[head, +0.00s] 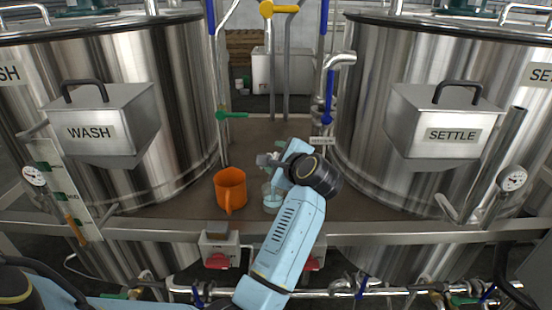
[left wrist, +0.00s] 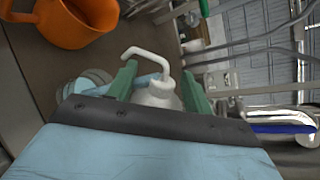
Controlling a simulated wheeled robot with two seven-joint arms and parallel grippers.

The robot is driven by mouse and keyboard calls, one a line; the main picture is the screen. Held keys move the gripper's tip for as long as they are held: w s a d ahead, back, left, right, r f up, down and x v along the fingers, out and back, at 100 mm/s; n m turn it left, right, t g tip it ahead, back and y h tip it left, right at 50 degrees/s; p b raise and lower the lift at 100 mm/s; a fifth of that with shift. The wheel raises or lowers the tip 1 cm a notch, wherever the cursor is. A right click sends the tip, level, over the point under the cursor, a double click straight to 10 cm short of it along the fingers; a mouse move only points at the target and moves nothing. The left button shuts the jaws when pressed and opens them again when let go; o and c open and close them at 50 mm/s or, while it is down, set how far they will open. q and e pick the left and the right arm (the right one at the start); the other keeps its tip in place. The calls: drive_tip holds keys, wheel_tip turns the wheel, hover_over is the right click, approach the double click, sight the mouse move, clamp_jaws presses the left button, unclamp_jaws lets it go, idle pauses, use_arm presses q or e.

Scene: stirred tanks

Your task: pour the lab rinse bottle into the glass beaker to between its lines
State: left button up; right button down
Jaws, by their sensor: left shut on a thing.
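The lab rinse bottle (left wrist: 158,92) is white with a bent spout. In the left wrist view it sits between the green fingers of my left gripper (left wrist: 155,85), which is shut on it. The bottle looks tipped well over, with its spout tip bent down towards the platform side. The glass beaker (head: 270,199) stands on the brown platform just below my left gripper (head: 274,163) in the head view. It also shows, partly hidden, in the left wrist view (left wrist: 88,82). Its lines and liquid level are too small to tell. My right gripper is not in view.
An orange jug (head: 230,188) stands left of the beaker, close by. Steel tanks marked WASH (head: 165,100) and SETTLE (head: 365,110) flank the platform (head: 185,208). Valve pipes (head: 328,95) rise behind. The platform behind the jug is clear.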

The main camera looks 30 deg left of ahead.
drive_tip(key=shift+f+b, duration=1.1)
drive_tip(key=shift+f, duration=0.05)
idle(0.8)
